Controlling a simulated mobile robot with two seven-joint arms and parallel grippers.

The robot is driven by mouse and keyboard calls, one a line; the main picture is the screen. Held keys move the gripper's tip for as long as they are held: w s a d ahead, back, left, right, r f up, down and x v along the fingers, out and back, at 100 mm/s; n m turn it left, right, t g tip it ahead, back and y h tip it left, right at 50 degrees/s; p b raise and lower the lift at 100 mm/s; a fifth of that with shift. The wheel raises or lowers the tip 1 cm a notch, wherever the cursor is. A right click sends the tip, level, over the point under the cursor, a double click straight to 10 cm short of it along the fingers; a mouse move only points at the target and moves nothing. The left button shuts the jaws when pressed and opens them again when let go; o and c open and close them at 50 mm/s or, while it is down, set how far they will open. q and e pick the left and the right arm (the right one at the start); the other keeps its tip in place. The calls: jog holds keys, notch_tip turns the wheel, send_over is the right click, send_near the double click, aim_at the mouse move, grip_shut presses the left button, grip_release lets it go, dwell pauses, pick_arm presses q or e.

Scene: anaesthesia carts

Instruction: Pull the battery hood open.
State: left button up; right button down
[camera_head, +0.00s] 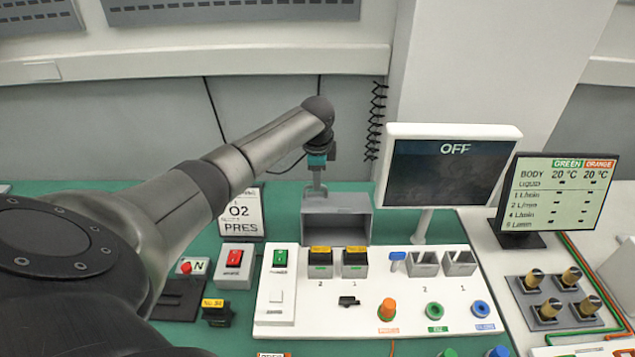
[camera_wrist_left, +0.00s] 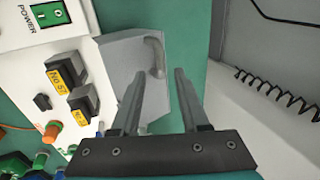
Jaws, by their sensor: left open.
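The battery hood (camera_head: 336,226) is a grey box at the back edge of the white control panel. In the head view its recessed, shaded face points toward me; I cannot tell how far the hood is open. In the left wrist view, the hood shows as a grey slab (camera_wrist_left: 121,62) with a curved grey handle (camera_wrist_left: 156,56). My left gripper (camera_head: 317,183) points down at the hood's top rear. In the wrist view its open fingers (camera_wrist_left: 160,74) are at either side of the handle's lower end, with no clear contact. My right gripper is out of view.
An "OFF" monitor (camera_head: 447,185) stands close to the right of the hood. An "O2 PRES" sign (camera_head: 240,213) is at its left. Two yellow-labelled batteries (camera_head: 320,262) (camera_head: 355,262) sit in front. A coiled cable (camera_head: 376,120) hangs behind.

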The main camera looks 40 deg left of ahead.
pick_arm(q)
jog(key=shift+x, duration=1.45)
grip_shut()
dwell(0.5)
